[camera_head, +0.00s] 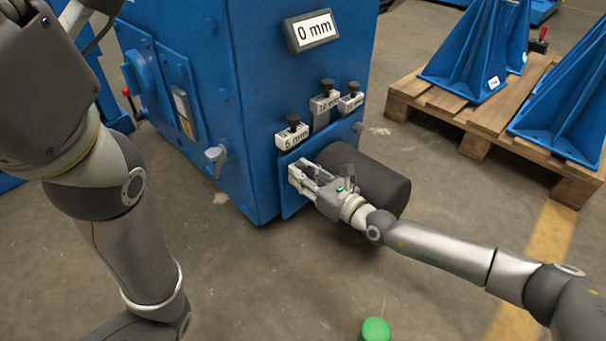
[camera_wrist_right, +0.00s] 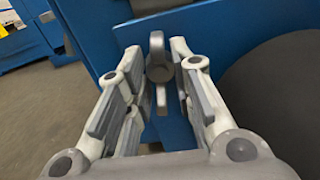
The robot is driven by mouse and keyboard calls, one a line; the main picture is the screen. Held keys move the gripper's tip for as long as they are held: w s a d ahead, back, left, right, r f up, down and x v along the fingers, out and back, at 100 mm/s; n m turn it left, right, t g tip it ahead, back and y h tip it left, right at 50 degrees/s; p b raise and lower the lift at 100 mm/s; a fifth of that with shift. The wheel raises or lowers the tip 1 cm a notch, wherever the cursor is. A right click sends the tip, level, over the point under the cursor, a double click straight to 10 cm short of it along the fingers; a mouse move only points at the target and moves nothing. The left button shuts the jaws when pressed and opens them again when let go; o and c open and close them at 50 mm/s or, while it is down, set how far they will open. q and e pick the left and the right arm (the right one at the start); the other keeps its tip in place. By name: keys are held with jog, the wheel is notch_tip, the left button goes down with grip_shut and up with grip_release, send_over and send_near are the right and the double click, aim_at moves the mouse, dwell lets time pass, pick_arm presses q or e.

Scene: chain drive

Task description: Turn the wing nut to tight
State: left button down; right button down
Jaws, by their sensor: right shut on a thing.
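The grey wing nut (camera_wrist_right: 159,68) shows in the right wrist view, against the blue machine, with its wings upright. My right gripper (camera_wrist_right: 157,52) has a finger on each side of it and is shut on it. In the head view my right gripper (camera_head: 298,174) reaches from the right to the front plate of the blue machine (camera_head: 240,80), beside a dark cylinder; its fingers hide the wing nut there. My left arm fills the left of the head view, and its gripper fingers are not seen.
The dark cylinder (camera_head: 375,182) sits right behind my right gripper. Above are grey blocks with black knobs, one marked 5 mm (camera_head: 292,138). A display (camera_head: 312,31) reads 0 mm. A grey handle (camera_head: 216,156) is on the left face. A pallet (camera_head: 425,100) stands right.

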jog(key=m, duration=1.2)
jog(key=shift+f, duration=0.1)
jog(key=shift+d+m, duration=0.1)
jog(key=shift+m, duration=0.2)
dwell(0.3)
jog(key=c, duration=1.4)
grip_release()
jog(key=shift+c, duration=0.2)
jog(key=shift+s+d, duration=0.1)
jog(key=v, duration=1.1)
jog(key=shift+s+d, duration=0.25)
jog(key=shift+s, duration=0.05)
